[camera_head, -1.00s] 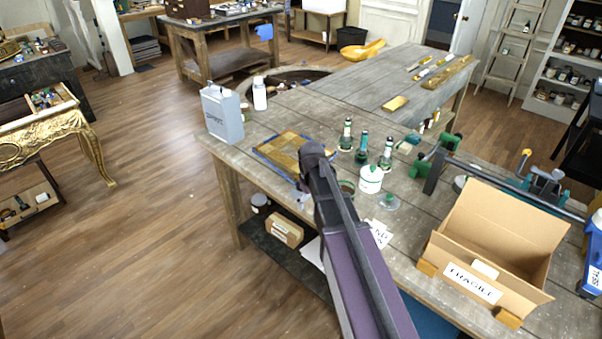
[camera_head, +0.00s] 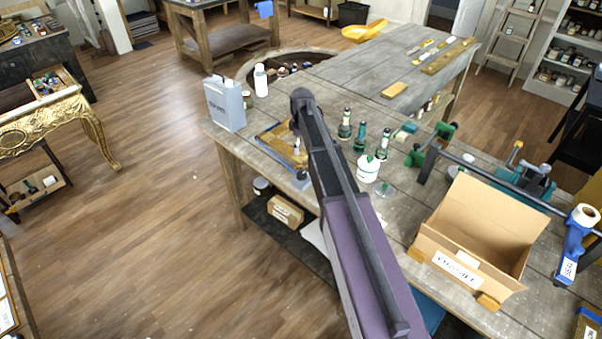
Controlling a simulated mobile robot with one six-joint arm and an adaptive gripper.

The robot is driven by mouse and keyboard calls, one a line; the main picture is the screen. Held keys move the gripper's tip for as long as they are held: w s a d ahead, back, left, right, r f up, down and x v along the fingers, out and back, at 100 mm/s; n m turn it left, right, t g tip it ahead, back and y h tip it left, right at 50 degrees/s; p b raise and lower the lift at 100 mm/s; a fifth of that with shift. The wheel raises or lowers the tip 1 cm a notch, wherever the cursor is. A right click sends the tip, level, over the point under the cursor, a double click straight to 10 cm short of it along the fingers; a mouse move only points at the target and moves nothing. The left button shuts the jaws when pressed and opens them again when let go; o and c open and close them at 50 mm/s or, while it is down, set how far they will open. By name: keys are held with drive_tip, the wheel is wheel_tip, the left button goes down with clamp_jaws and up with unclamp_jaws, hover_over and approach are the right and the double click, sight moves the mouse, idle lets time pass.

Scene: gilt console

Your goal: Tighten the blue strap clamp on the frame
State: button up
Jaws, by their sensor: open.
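The gilt frame (camera_head: 274,133) lies flat on the near left part of the grey wooden workbench (camera_head: 350,80). A blue strap (camera_head: 271,152) runs along its outer edge. A small greyish piece (camera_head: 301,181) shows at the frame's near corner; I cannot tell whether it is the clamp's tightener. My arm reaches up from the bottom of the view, its dark far end over the frame's right side, hiding that part. My gripper cannot be made out beyond the arm.
A grey can (camera_head: 225,104) and white bottle (camera_head: 261,80) stand behind the frame. An open cardboard box (camera_head: 478,235) and blue tape dispenser (camera_head: 573,242) are farther right.

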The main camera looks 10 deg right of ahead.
sight(301, 174)
drive_tip(key=shift+f, duration=0.1)
wheel_tip(301, 174, down, 14)
drive_tip(key=b, duration=1.3)
drive_tip(key=shift+b, duration=0.4)
drive_tip(key=shift+r, duration=0.2)
drive_tip(key=c, duration=1.1)
drive_tip(key=shift+a, duration=0.15)
drive_tip(key=shift+c, duration=0.2)
